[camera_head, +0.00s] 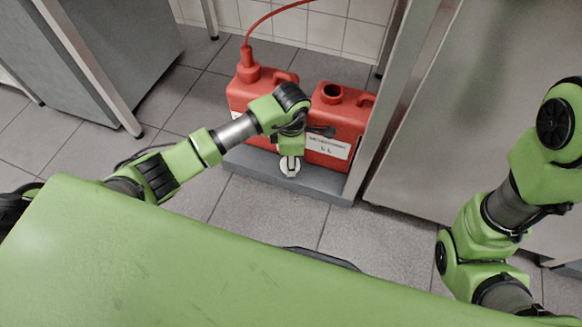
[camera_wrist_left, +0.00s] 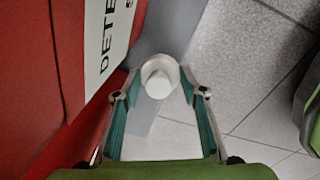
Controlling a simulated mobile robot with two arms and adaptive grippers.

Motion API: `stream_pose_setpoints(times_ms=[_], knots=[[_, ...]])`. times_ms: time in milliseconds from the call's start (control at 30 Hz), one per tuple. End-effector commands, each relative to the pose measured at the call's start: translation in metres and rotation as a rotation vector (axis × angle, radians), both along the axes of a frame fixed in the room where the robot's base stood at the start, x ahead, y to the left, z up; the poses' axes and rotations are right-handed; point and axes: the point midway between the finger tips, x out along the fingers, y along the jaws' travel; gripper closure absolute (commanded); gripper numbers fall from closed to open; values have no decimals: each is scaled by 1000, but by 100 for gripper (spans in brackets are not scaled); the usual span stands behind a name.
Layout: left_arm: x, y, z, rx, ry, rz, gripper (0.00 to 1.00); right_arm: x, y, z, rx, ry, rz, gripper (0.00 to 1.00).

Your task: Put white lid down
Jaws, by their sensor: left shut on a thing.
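My left gripper (camera_head: 290,160) points down in front of the right red canister (camera_head: 343,117) and is shut on the white lid (camera_head: 289,170). In the left wrist view the round white lid (camera_wrist_left: 159,78), with a narrower raised knob, sits between the fingertips of the left gripper (camera_wrist_left: 158,84). The lid shows near the front edge of the grey platform (camera_head: 318,184); I cannot tell whether it touches it. The right canister has an open dark mouth on top. My right arm is at the right, its gripper outside the picture.
A left red canister (camera_head: 237,97) with a red cap and hose (camera_head: 247,50) stands beside the right one. A metal cabinet (camera_head: 455,110) and its leg stand close on the right. The tiled floor (camera_head: 260,212) in front of the platform is clear.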

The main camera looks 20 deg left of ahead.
Motion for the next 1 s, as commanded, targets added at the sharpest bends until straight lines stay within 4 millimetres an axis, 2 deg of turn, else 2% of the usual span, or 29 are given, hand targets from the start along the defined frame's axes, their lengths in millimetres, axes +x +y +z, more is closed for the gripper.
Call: stream_pose_setpoints(times_ms=[100, 300, 667, 700, 733, 1000], knots=[[4, 0, -7, -1, 0, 1, 73, -6, 0, -2, -1, -15, -1, 60], [4, -1, -36, -2, -1, 0, 73, -9, 1, -17, -1, -24, -1, 60], [4, 0, -37, 0, -1, -1, 73, -10, 1, -17, -2, -25, -1, 60], [4, 0, -37, -1, -1, -1, 56, -10, 1, -16, -2, -25, -1, 60], [4, 0, -37, -1, 0, -1, 54, -10, 1, -16, -2, -25, -1, 60], [4, 0, -37, -1, 0, -1, 54, -10, 1, -16, -2, -25, -1, 60]])
